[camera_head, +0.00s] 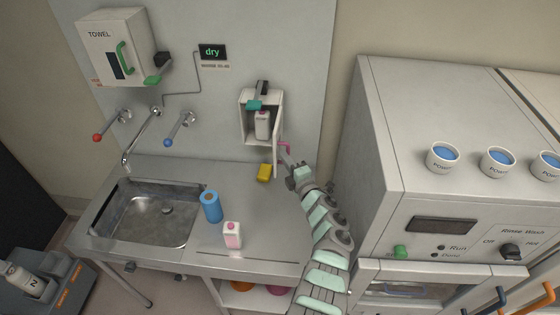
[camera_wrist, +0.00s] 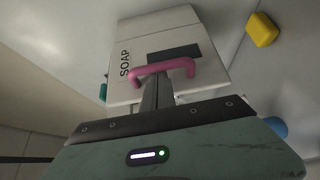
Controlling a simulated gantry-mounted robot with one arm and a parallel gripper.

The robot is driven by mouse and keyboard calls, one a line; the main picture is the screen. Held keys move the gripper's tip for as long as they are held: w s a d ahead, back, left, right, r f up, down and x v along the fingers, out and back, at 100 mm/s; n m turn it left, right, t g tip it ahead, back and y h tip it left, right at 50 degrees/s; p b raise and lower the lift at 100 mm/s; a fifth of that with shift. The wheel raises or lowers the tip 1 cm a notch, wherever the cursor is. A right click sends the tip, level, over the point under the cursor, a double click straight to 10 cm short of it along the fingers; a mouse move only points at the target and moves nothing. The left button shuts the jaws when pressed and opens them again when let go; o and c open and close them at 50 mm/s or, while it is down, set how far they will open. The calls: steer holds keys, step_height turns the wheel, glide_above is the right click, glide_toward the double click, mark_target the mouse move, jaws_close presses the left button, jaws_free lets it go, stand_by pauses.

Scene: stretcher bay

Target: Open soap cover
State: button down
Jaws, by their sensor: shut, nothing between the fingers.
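The soap box (camera_head: 246,117) is on the wall right of the sink. Its cover (camera_head: 277,140) is swung open on the right side, seen nearly edge-on, and a white bottle (camera_head: 262,126) shows inside. In the wrist view, the cover (camera_wrist: 205,72) carries the word SOAP and a dark window. A pink handle (camera_head: 285,148) sticks out from the cover, and it also shows in the wrist view (camera_wrist: 166,69). My gripper (camera_head: 288,164) is at the handle. Its shut fingers (camera_wrist: 157,92) overlap the handle in the wrist view; contact is unclear.
A yellow block (camera_head: 264,172), a blue cylinder (camera_head: 211,207) and a pink-and-white bottle (camera_head: 232,236) stand on the counter right of the sink (camera_head: 150,222). A large machine (camera_head: 385,150) with several cups on top is close to my arm's right. The counter's front right is clear.

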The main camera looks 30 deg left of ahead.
steer(key=shift+w+d+f, duration=0.15)
steer(key=shift+w+d, duration=0.1)
steer(key=shift+d, duration=0.2)
stand_by(0.3)
step_height(320, 180, up, 20)
steer(key=p, duration=0.6)
steer(key=s+a+f+m+t+h+b, duration=0.2)
steer(key=s+a+f+m+t+b, duration=0.1)
steer(key=s+a+f+t+b, duration=0.3)
steer(key=s+d+f+m+h+b, duration=0.1)
steer(key=s+d+f+m+h, duration=0.15)
steer(key=f, duration=0.25)
steer(key=s+d+f+m+t+h+b, duration=0.1)
steer(key=d+f+h, duration=0.1)
steer(key=f+h, duration=0.15)
steer(key=s+d+f+m+h+b, duration=0.1)
steer(key=s+d+f+m+h, duration=0.15)
steer(key=f, duration=0.25)
steer(key=b+x, duration=0.2)
steer(key=x, duration=0.9)
steer(key=shift+b, duration=0.3)
steer(key=shift+r+n, duration=0.2)
steer(key=shift+n, duration=0.1)
